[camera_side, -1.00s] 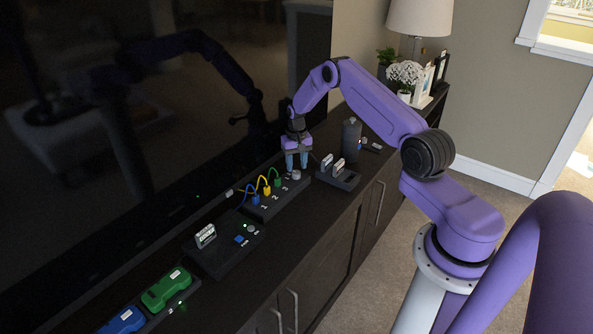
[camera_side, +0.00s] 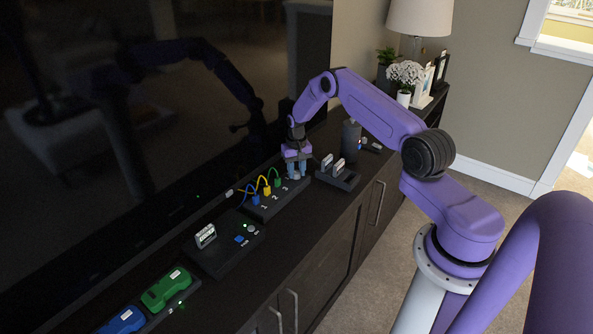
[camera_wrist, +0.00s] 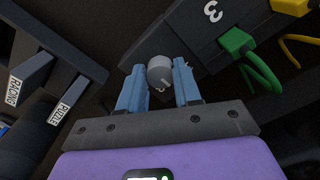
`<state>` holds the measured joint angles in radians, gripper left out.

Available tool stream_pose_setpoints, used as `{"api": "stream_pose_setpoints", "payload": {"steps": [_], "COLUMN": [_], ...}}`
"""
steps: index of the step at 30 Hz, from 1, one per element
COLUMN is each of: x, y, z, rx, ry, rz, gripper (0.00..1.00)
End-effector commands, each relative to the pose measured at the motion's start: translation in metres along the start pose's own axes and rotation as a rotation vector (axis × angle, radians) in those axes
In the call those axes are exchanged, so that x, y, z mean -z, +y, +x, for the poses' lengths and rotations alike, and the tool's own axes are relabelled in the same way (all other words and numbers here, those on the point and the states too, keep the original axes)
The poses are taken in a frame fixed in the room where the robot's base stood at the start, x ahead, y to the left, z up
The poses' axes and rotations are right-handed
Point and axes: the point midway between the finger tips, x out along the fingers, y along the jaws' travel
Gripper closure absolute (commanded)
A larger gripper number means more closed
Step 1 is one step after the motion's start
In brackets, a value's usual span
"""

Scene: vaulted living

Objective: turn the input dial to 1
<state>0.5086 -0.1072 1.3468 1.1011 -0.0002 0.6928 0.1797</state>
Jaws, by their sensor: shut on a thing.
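The input dial is a round grey knob (camera_wrist: 160,72) with a pale pointer line, at the end of a dark box (camera_wrist: 197,33) marked with numbers. In the wrist view the blue fingers of my gripper (camera_wrist: 158,88) stand on either side of the knob, shut on it. In the side view my gripper (camera_side: 296,172) is lowered over the right end of the numbered box (camera_side: 268,206) and hides the knob there. The digits 1, 2 and 3 sit along the box beside blue (camera_side: 255,200), yellow (camera_side: 267,189) and green (camera_side: 278,181) plugs with cables.
A cartridge holder (camera_side: 345,181) with two labelled cartridges stands just right of my gripper. A dark console (camera_side: 222,254) with a cartridge and buttons is on the left, with green (camera_side: 166,289) and blue (camera_side: 122,321) devices beyond it. The large dark screen (camera_side: 165,120) rises close behind.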

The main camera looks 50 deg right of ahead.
Motion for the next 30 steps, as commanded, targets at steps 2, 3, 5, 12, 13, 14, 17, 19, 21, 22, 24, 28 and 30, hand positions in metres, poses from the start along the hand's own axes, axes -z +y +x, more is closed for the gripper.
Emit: {"api": "stream_pose_setpoints", "payload": {"steps": [2,3,5,12,13,14,17,19,21,22,24,28,30], "x": [-0.0001,-0.0001,-0.0001,-0.0003,-0.0003,-0.0002,-0.0001,0.0000,0.0000,0.0000,0.0000,0.0001,0.0002], "y": [0.0004,0.0004,0.0005,0.0003,0.0004,0.0006,0.0012,0.0015,0.0016,0.0016,0.0016,0.0017,0.0017], "z": [-0.0003,-0.0003,-0.0003,-0.0004,-0.0004,-0.0005,-0.0005,-0.0005,-0.0005,-0.0005,-0.0006,-0.0006,-0.0006], "rx": [0.000,0.000,0.000,0.000,0.000,0.000,0.000,0.000,0.000,0.000,0.000,0.000,0.000], "ry": [-0.001,-0.001,-0.001,-0.002,-0.002,-0.002,-0.002,-0.002,-0.002,-0.002,-0.003,-0.003,-0.003], "rz": [-0.014,-0.025,-0.049,-0.207,-0.233,-0.259,-0.345,-0.406,-0.464,-0.488,-0.543,-0.632,-0.671], "gripper": [0.97,0.97,0.97,0.97,0.97,0.97,0.97,0.97,0.97,0.97,0.97,0.97,0.97]}}
